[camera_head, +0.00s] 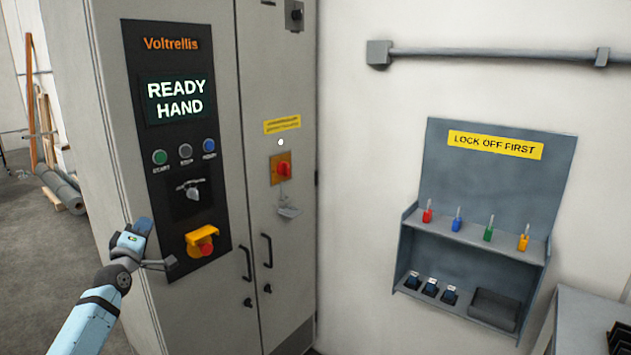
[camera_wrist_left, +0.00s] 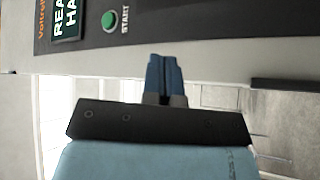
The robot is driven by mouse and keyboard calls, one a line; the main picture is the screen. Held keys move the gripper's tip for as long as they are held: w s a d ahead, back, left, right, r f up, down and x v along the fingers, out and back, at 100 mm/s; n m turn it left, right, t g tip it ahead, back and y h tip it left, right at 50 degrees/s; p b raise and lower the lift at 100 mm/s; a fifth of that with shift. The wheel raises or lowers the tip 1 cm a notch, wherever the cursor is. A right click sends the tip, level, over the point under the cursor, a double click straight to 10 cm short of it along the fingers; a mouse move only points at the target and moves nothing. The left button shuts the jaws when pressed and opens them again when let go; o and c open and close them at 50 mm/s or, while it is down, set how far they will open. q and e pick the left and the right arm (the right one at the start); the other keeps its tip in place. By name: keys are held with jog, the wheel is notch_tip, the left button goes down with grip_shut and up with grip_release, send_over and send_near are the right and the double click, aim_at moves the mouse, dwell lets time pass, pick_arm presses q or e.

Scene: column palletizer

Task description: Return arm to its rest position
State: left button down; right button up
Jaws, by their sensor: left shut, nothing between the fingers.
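My left arm comes in from the lower left in the head view. My left gripper (camera_head: 144,225) is in front of the left side of the grey cabinet (camera_head: 275,80), beside the black control panel (camera_head: 195,240). In the left wrist view its blue fingers (camera_wrist_left: 164,75) are together with nothing between them. The green START button (camera_wrist_left: 109,20) and part of the panel show past the fingertips; the fingers look apart from the button. In the head view the panel display (camera_head: 177,97) reads READY HAND. My right gripper is not in view.
The panel also bears a selector switch (camera_head: 193,187) and a red stop button with yellow shroud (camera_head: 205,246). A red isolator (camera_head: 282,169) is on the cabinet door. A lockout board (camera_head: 490,180) with coloured padlocks hangs at right. Open floor (camera_head: 40,255) lies at left.

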pick_arm(q)
notch_tip(320, 180, down, 6)
jog(key=a+r+m+g+y, duration=0.15)
jog(key=m+g, duration=0.25)
jog(key=m, duration=1)
jog(key=s+d+f+m+g, duration=0.1)
jog(key=s+d+f, duration=0.25)
jog(key=f, duration=0.25)
jog(key=s+d+f+g+h, duration=0.1)
jog(key=s+d+f, duration=0.2)
jog(key=s+f, duration=0.3)
jog(key=s+d+f+m, duration=0.1)
jog(key=s+d+f, duration=0.2)
jog(key=f, duration=0.4)
jog(key=s+d+f+g+h, duration=0.1)
jog(key=s+d+f, duration=0.3)
jog(key=s, duration=0.8)
jog(key=s+d+f+g+h, duration=0.1)
jog(key=s+d+f, duration=0.4)
jog(key=s, duration=0.7)
jog(key=s+d+f+g+h, duration=0.1)
jog(key=s+d+f, duration=0.3)
jog(key=s, duration=0.8)
jog(key=shift+d+f+n+g, duration=0.3)
jog(key=shift+d+n+g, duration=0.1)
jog(key=shift+d+g, duration=0.5)
